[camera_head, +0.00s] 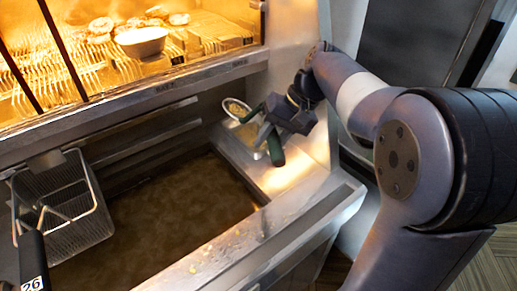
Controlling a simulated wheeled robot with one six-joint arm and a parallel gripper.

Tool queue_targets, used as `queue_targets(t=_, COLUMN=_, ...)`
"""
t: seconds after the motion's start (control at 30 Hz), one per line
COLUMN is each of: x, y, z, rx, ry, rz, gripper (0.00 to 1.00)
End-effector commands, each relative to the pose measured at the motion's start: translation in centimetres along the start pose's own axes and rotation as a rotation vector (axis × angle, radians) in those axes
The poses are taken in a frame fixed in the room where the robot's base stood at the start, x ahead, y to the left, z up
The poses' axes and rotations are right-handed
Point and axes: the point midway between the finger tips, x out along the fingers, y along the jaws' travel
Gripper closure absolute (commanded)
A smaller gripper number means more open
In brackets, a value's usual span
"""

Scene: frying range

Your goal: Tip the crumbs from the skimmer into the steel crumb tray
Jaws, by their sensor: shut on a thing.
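My gripper (272,116) is above the ledge at the right end of the fryer, shut on the skimmer's dark green handle (276,151). The handle's lower end sticks out below the jaws.
The open oil vat (150,215) fills the middle. A wire fry basket (68,205) with a black handle hangs at its left. Crumbs are scattered on the front steel rim (225,255). A lit warming rack (110,75) with food and a white bowl (141,41) is behind.

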Motion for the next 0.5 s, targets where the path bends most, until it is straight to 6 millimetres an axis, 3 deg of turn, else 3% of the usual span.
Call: queue_targets(t=0.5, x=-0.1, y=5.5, z=-0.1, rx=0.015, ry=0.002, rz=-0.413, gripper=1.00)
